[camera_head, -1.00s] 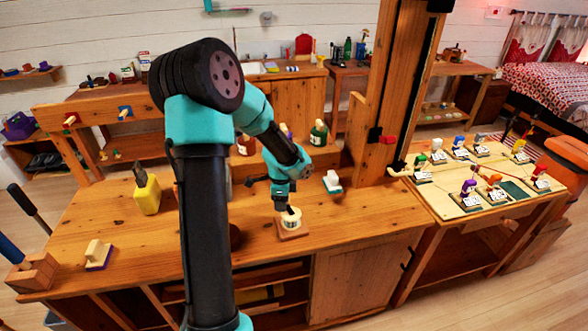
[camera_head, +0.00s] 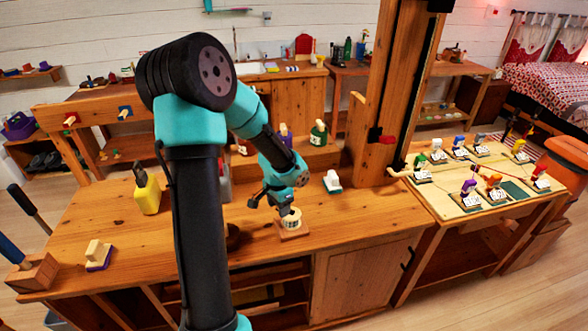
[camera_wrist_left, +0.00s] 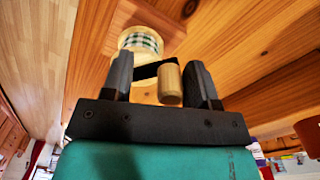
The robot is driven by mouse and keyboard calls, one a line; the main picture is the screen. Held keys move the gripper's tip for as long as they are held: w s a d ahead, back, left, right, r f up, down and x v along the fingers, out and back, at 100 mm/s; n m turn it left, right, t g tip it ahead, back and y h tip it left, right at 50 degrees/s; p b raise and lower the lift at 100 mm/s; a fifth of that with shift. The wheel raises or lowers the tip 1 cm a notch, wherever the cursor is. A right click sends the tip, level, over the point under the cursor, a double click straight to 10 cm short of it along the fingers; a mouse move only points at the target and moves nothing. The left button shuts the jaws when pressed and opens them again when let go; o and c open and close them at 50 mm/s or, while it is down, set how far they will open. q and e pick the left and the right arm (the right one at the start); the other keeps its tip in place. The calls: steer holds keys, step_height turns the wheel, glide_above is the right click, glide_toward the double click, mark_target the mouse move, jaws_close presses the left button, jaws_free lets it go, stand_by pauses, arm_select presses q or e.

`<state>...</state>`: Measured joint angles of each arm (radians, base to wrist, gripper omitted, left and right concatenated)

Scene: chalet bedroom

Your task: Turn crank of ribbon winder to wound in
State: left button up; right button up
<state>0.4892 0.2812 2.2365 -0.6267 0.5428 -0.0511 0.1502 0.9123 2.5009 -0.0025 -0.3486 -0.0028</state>
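The ribbon winder stands on a square wooden base (camera_head: 291,233) near the front middle of the workbench. Its pale spool with dark checked ribbon (camera_wrist_left: 140,42) shows in the left wrist view, just beyond my fingers. A dark crank arm (camera_wrist_left: 147,73) runs to a wooden crank handle (camera_wrist_left: 170,86). My left gripper (camera_head: 286,208) is over the winder. In the wrist view its fingers (camera_wrist_left: 159,80) are open on either side of the handle. The handle is close to the right finger, perhaps touching it, with a gap to the left finger. My right gripper is not in view.
A white-topped block (camera_head: 332,181) stands right of the winder and a green bottle (camera_head: 318,133) behind it. A yellow bottle (camera_head: 148,193) and a small cream block (camera_head: 98,254) are on the left. The wooden post (camera_head: 374,110) rises behind right.

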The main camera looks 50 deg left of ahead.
arm_select(q)
steer(key=n, duration=0.1)
steer(key=d+n, duration=0.1)
steer(key=n, duration=0.2)
steer(key=shift+s+d+n, duration=0.25)
steer(key=shift+s+n, duration=0.1)
steer(key=shift+n, duration=0.05)
steer(key=n, duration=0.1)
steer(key=d+n, duration=0.1)
steer(key=n, duration=0.3)
steer(key=shift+d, duration=0.35)
steer(key=n, duration=0.2)
steer(key=d+n, duration=0.1)
steer(key=n, duration=0.2)
steer(key=shift+w+d+n, duration=0.3)
steer(key=shift+w+d, duration=0.05)
steer(key=n, duration=0.2)
steer(key=w+d+n, duration=0.1)
steer(key=n, duration=0.1)
steer(key=shift+w+n, duration=0.1)
steer(key=shift+n, duration=0.2)
step_height(320, 180, up, 17)
steer(key=shift+r, duration=0.2)
